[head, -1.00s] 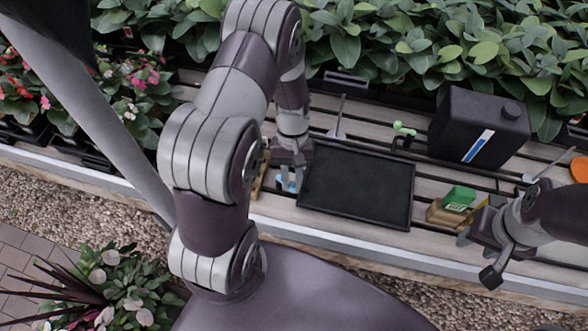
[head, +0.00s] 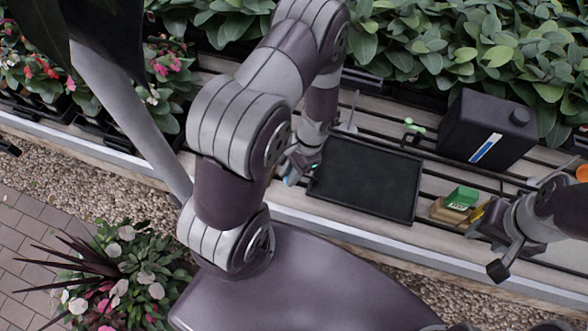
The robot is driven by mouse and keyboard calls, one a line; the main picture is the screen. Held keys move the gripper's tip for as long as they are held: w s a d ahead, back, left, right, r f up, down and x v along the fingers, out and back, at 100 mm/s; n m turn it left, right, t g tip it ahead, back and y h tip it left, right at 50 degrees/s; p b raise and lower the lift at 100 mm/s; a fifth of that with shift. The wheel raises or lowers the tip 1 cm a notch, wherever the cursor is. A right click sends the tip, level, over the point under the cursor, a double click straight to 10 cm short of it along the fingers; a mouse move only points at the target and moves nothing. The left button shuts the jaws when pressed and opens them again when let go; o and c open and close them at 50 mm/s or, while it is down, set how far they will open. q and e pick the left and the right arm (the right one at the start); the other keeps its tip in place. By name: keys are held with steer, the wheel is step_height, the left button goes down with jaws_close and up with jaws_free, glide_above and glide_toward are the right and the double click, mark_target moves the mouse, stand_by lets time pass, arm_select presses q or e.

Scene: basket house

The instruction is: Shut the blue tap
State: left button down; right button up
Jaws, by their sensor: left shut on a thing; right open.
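A small light-blue part, seemingly the blue tap's handle (head: 291,179), shows at the fingers of my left gripper (head: 297,169), just left of the black tray. My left gripper is shut on it. The arm and fingers hide most of the tap, so I cannot tell how its handle is turned. A green tap (head: 413,127) stands behind the tray, clear of both grippers. My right gripper (head: 484,246) is open and empty at the bench's front edge on the right.
The black tray (head: 365,181) lies empty on the slatted bench. A black canister (head: 487,132) stands behind right. A wooden box (head: 448,212) with a green packet (head: 462,197) sits close to my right gripper. An orange round thing (head: 582,173) is at the right edge. Leafy plants line the back.

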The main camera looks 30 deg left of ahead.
arm_select(q)
steer(key=shift+a+m, duration=0.25)
steer(key=shift+m, duration=0.45)
steer(key=shift+t+y, duration=0.3)
steer(key=c, duration=1)
jaws_free()
steer(key=shift+s, duration=0.1)
steer(key=v, duration=1.2)
steer(key=shift+w+r, duration=0.2)
steer(key=shift+r, duration=0.1)
